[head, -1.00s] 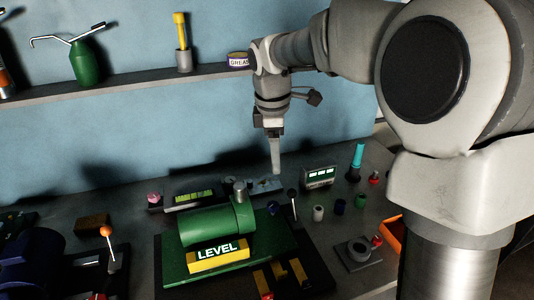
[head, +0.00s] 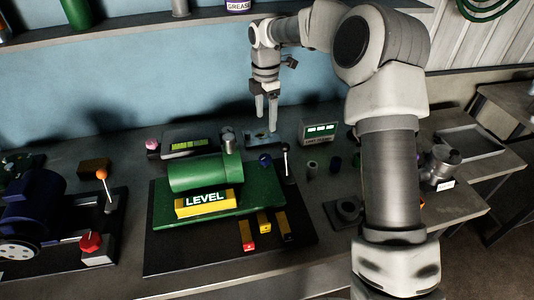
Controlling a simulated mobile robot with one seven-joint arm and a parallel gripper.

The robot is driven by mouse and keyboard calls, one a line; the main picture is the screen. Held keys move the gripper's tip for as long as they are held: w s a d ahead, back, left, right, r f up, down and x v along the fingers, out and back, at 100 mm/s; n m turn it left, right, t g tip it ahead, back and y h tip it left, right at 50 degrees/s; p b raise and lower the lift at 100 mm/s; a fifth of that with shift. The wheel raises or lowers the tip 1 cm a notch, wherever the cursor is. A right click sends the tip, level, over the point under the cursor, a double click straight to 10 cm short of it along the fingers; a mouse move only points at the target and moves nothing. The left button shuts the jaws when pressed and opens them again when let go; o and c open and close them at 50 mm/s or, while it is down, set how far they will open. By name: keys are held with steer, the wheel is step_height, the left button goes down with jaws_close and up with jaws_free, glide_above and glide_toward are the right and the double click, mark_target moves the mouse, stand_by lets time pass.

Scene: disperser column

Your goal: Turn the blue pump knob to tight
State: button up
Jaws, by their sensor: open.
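A dark blue pump-like body (head: 36,202) stands at the left on a black base. A red knob (head: 90,242) sits on a pale box (head: 98,258) at that base's front right. A small blue knob (head: 265,159) also shows on the right of the green machine (head: 195,174); I cannot tell which knob the task names. Neither knob's setting can be read. My gripper (head: 267,123) points down, open and empty, above the back of the bench. It is behind the green machine, apart from both knobs and far from the red one.
A lever with an orange ball (head: 102,174) rises beside the blue body. A yellow LEVEL block (head: 207,203) fronts the green machine. A black-knobbed lever (head: 286,160) stands at its right. A display box (head: 320,132) and small cylinders are further right. A shelf runs along the back wall.

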mark_target(266, 157)
step_height(266, 157, down, 15)
steer(key=shift+f+p, duration=0.15)
steer(key=shift+p, duration=0.7)
jaws_close()
